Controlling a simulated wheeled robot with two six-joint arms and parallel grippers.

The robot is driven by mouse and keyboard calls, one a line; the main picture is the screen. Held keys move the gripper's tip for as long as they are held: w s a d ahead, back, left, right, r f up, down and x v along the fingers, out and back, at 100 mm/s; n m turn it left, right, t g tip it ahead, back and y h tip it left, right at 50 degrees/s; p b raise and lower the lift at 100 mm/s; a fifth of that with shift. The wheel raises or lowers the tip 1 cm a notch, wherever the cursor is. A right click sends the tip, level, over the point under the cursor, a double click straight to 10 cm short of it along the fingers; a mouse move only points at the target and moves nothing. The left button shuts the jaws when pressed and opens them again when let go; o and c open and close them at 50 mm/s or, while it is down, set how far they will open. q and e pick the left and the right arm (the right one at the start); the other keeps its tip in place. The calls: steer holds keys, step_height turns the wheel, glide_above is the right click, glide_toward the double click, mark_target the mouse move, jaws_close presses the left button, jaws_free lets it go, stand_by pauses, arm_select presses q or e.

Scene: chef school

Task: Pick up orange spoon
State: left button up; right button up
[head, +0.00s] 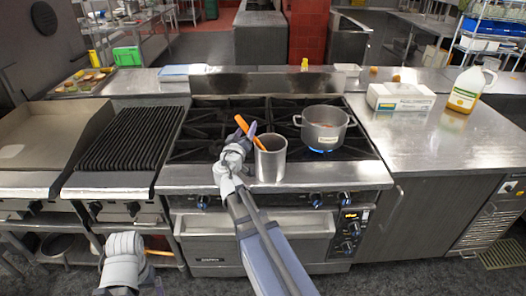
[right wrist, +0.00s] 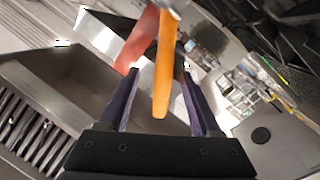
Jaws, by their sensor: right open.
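The orange spoon (head: 248,131) leans in a steel canister (head: 271,160) at the front of the stove, its handle sticking up to the left. Its lower end is hidden inside. My right gripper (head: 246,135) is at the handle, just left of the canister's rim. In the right wrist view the orange handle (right wrist: 164,80) lies between the two open dark fingers (right wrist: 167,62). I cannot tell whether either finger touches it. A pale part of my left arm shows at the lower left of the head view, but its fingers do not show.
A steel pot (head: 324,128) stands on a lit burner right of the canister. A ribbed grill (head: 128,138) is to the left. A box (head: 400,97) and a jug (head: 466,90) stand on the right counter, whose front is clear.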

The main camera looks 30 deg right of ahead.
steer(key=x, duration=0.5)
steer(key=shift+w+f, duration=0.15)
jaws_close()
stand_by(0.4)
